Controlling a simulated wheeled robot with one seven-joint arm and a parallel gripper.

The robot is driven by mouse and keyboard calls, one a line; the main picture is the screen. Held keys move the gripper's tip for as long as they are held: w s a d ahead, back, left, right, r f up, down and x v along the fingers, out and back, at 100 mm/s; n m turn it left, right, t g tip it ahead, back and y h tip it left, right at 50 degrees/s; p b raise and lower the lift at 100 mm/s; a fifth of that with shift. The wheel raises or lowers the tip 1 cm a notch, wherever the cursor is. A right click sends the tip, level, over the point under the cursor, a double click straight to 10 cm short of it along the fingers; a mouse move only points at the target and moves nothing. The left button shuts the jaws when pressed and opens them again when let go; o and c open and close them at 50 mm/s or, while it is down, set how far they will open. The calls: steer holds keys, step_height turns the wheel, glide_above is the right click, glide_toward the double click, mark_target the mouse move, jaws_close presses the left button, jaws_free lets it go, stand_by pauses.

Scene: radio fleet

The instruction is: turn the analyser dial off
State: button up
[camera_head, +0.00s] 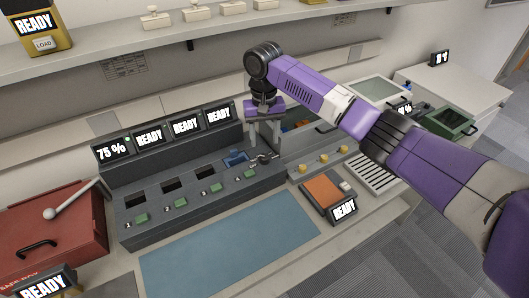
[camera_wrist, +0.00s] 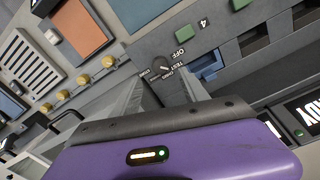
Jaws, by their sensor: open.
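The analyser dial (camera_head: 264,158) is a small dark knob at the right end of the dark console (camera_head: 190,200). In the wrist view the dial (camera_wrist: 162,68) is ringed by printed labels, with OFF and TEST readable on its right side. I cannot tell for sure which label its pointer faces. My gripper (camera_head: 264,146) points down over the dial. In the wrist view my gripper (camera_wrist: 160,82) is open and empty, with one finger on either side of the dial's near side. I cannot tell whether either finger touches the knob.
A blue piece (camera_head: 235,157) sits in the console bay left of the dial. Green buttons line the console front. Yellow knobs (camera_head: 324,155) and an orange-topped device (camera_head: 323,191) stand to the right. A red box with a lever (camera_head: 55,235) is at left. The blue mat (camera_head: 230,247) is clear.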

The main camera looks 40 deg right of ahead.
mark_target(265, 156)
step_height(265, 156, down, 8)
steer(key=shift+r+p, duration=0.25)
steer(key=shift+p, duration=0.25)
jaws_close()
